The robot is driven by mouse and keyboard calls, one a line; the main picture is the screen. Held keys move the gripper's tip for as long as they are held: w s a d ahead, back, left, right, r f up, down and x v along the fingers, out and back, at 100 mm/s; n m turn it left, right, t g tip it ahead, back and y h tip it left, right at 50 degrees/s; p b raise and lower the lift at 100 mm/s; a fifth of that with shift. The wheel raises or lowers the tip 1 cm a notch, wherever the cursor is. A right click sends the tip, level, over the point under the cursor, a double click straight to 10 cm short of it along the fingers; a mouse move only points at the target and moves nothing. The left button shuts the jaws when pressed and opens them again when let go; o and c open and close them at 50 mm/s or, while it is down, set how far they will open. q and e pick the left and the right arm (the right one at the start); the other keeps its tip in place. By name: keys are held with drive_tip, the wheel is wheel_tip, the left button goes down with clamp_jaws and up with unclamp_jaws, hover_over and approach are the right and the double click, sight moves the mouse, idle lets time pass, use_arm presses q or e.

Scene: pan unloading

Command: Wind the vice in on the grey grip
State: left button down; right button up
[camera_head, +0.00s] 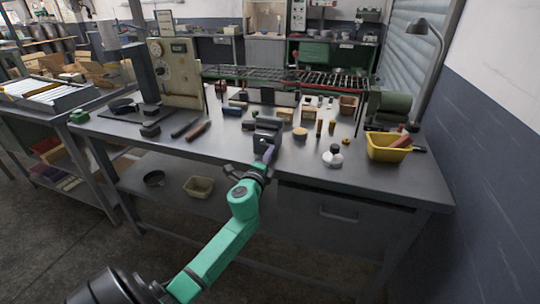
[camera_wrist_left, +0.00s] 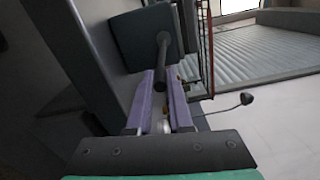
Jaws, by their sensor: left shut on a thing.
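The dark grey vice (camera_head: 266,135) stands on the metal workbench near its front edge, in the middle of the head view. In the left wrist view, the vice (camera_wrist_left: 147,38) fills the top middle, and its dark grip (camera_wrist_left: 161,62) sticks out towards my left gripper. My left gripper (camera_head: 267,156) reaches up to the front of the vice, and its purple fingers (camera_wrist_left: 163,78) are shut on the grip, one on each side. The fingertips partly hide the grip. My right gripper is not in view.
The workbench (camera_head: 330,176) holds several small blocks and tools behind and left of the vice. A white round bottle (camera_head: 333,156) and a yellow bin (camera_head: 388,147) stand to the right. A desk lamp (camera_head: 425,75) and wall bound the right side.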

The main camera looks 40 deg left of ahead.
use_arm(q)
drive_tip(key=shift+f+m, duration=0.15)
drive_tip(key=shift+m, duration=0.35)
drive_tip(key=c, duration=0.8)
unclamp_jaws()
drive_tip(key=shift+c, duration=0.2)
drive_tip(key=b+v, duration=0.2)
drive_tip(key=v, duration=1.2)
drive_tip(key=shift+s, duration=0.3)
drive_tip(key=shift+d, duration=0.15)
